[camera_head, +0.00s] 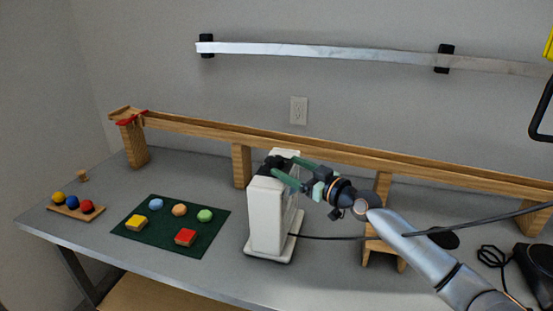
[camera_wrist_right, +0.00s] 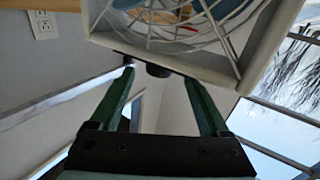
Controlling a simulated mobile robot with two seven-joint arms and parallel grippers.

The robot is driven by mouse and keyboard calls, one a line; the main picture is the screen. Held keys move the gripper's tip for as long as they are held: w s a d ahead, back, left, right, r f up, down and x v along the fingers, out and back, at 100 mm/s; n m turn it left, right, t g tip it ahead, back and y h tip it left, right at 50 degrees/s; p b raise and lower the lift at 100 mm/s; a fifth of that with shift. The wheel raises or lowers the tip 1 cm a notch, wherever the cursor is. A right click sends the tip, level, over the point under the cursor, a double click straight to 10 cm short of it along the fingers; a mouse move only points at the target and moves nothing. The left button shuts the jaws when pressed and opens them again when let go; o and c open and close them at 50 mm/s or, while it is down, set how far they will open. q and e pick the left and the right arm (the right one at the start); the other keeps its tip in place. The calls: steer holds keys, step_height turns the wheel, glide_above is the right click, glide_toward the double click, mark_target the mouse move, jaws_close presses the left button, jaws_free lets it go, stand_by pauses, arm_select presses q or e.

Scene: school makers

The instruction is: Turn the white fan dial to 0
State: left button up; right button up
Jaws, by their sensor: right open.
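The white fan (camera_head: 268,218) stands upright on the grey table, seen from its side in the head view. A dark dial (camera_head: 276,161) shows on its top. My right gripper (camera_head: 287,169) reaches in from the right at the fan's top, with its green fingers close to the dial. In the right wrist view the fan's frame and wire grille (camera_wrist_right: 165,28) fill the top. A dark dial (camera_wrist_right: 158,71) shows there between the tips of my open right gripper (camera_wrist_right: 158,76). I cannot tell whether the fingers touch it. The dial's setting cannot be read. My left gripper is not in view.
A long wooden ramp (camera_head: 330,151) on blocks runs behind the fan. A green mat (camera_head: 172,227) with coloured pieces lies to the left, and a wooden tray (camera_head: 78,211) of balls further left. A dark cable (camera_head: 330,238) runs from the fan to the right.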

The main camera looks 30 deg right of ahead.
mark_target(282, 164)
steer(key=shift+x, duration=2.6)
jaws_close()
